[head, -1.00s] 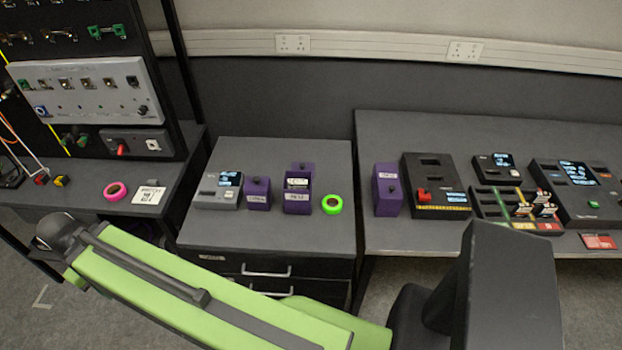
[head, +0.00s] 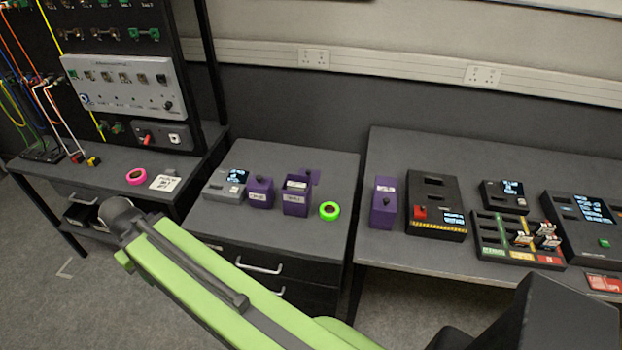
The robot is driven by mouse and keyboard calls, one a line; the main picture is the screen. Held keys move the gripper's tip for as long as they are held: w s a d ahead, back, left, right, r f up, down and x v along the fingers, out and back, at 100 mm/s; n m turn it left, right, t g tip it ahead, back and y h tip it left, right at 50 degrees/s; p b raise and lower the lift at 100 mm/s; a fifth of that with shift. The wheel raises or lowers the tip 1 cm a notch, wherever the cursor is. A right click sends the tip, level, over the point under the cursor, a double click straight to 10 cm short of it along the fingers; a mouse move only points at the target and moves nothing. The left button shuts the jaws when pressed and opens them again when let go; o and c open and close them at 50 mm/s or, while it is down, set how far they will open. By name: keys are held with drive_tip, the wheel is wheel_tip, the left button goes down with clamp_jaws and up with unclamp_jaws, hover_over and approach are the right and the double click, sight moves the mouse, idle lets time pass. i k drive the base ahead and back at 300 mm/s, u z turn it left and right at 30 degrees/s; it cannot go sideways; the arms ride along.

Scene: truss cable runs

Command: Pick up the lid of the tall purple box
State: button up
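Three purple boxes show in the head view. The one on the right bench (head: 383,205) looks tallest and has a pale label near its top; a small dark knob seems to show on it. On the middle cabinet, a shorter box (head: 261,193) has a dark knob on top. Beside it, another box (head: 295,200) looks open, and a purple piece with a knob (head: 312,177) is just behind it. My green arm crosses the lower foreground, apart from the boxes. My gripper is not visible.
A green tape roll (head: 329,211) lies right of the open box, and a grey device (head: 226,186) lies left. A black device with a red switch (head: 436,206) stands close right of the tall box. A gap separates the cabinet (head: 280,236) from the right bench (head: 480,261).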

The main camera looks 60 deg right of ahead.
sight(315, 174)
drive_tip(key=z, duration=0.05)
drive_tip(key=i, duration=0.9)
drive_tip(key=u, duration=0.05)
